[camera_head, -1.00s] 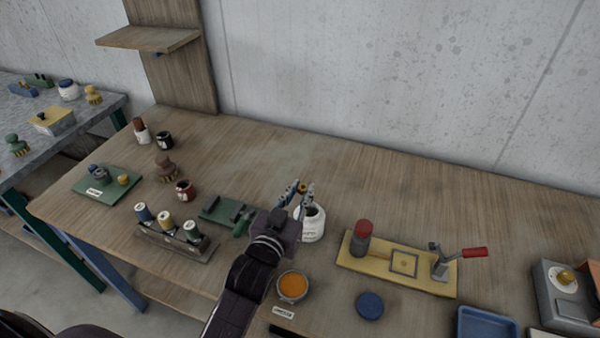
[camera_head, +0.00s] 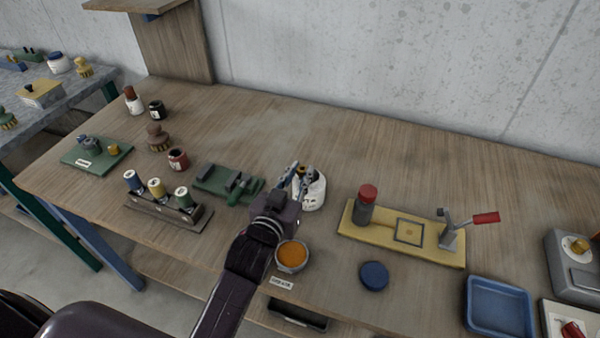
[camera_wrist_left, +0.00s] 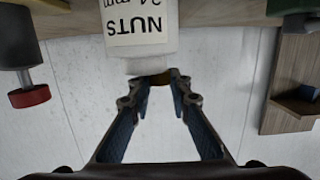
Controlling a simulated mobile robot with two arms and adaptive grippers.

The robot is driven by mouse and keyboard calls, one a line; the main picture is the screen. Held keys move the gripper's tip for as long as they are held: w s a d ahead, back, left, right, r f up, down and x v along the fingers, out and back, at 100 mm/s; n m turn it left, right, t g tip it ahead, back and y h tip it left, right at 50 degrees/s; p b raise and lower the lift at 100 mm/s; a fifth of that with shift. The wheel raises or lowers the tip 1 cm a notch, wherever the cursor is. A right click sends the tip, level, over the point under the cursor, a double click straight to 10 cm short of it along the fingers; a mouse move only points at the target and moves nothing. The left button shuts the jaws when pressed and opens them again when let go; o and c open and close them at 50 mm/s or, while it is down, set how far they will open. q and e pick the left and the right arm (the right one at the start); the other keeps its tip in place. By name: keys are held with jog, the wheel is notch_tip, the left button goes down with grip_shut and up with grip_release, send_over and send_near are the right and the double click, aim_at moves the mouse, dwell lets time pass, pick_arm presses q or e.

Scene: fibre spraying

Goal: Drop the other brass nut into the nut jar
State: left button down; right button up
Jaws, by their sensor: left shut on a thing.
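The nut jar (camera_head: 313,194) is a white jar near the middle of the bench. In the left wrist view it appears upside down, with a label (camera_wrist_left: 137,25) reading NUTS. My left gripper (camera_head: 300,171) is at the jar's mouth. In the left wrist view its two fingers (camera_wrist_left: 160,80) close around a brass nut (camera_wrist_left: 172,75), which shows as a dull gold edge at the jar's rim. The fingers hide most of the nut, and I cannot tell whether it is inside the rim. The jar's inside is hidden. My right gripper is not in view.
A bowl of orange material (camera_head: 292,255) stands in front of the jar. A green fixture (camera_head: 225,184) and a spool rack (camera_head: 165,214) are to the left. A yellow board (camera_head: 388,232) with a red-handled lever and a blue disc (camera_head: 374,276) are to the right. Bench behind the jar is clear.

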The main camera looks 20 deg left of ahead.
pick_arm(q)
jog(key=c, duration=1.7)
grip_release()
jog(key=shift+s, duration=0.1)
jog(key=s, duration=0.4)
jog(key=s+r, duration=0.1)
jog(key=s, duration=0.6)
jog(key=shift+s+a+r, duration=0.2)
jog(key=shift+s+r, duration=0.15)
jog(key=shift+r, duration=0.05)
